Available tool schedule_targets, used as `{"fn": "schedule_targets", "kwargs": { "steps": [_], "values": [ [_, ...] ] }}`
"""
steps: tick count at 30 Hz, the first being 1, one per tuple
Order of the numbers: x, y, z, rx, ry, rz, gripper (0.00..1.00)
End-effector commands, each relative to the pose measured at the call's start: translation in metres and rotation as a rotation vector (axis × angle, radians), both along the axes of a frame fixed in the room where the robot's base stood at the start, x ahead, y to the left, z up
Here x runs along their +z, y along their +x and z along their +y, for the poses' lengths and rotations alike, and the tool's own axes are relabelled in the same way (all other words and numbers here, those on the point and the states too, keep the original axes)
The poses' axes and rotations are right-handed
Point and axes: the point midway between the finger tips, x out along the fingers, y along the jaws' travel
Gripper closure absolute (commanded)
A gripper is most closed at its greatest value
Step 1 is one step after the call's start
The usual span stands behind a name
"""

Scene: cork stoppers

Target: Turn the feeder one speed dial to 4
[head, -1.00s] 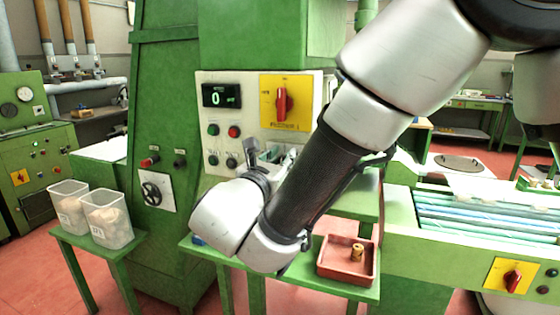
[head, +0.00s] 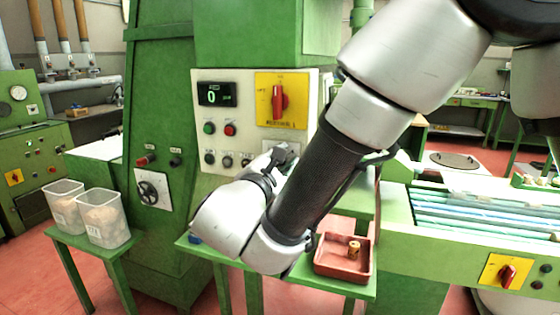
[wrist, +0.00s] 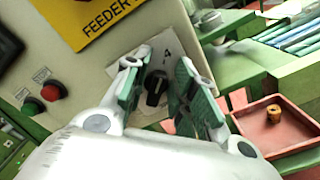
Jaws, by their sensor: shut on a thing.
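The feeder speed dial is a black knob (wrist: 155,88) on a white scale plate (wrist: 178,48) in the wrist view, with a printed "4" beside it. My gripper (wrist: 160,85) has its green-padded fingers on both sides of the knob and is shut on it. The rest of the scale is hidden by the fingers, and I cannot tell exactly where the knob points. In the head view my gripper (head: 284,157) is at the lower right of the cream control panel (head: 240,98), and the dial is hidden behind it.
A yellow plate with a red switch (head: 278,101) sits above the dial. Green and red buttons (head: 230,129) and a display reading 0 (head: 216,94) are to the left. A red tray (head: 343,273) with a cork stopper (head: 354,249) stands below right.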

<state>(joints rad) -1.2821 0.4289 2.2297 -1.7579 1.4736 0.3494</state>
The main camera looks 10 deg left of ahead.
Motion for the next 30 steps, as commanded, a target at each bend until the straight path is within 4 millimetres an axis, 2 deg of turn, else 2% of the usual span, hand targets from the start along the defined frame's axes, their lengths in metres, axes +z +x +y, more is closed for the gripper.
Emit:
{"fn": "schedule_targets", "kwargs": {
  "steps": [19,20,30],
  "values": [
    [-0.0009,-0.0003,-0.0007,0.000,0.050,-0.004,0.97],
    [-0.0009,-0.0003,-0.0007,0.000,0.049,-0.004,0.68],
    [-0.0008,-0.0014,-0.0004,0.000,0.049,-0.004,0.66]
  ]
}}
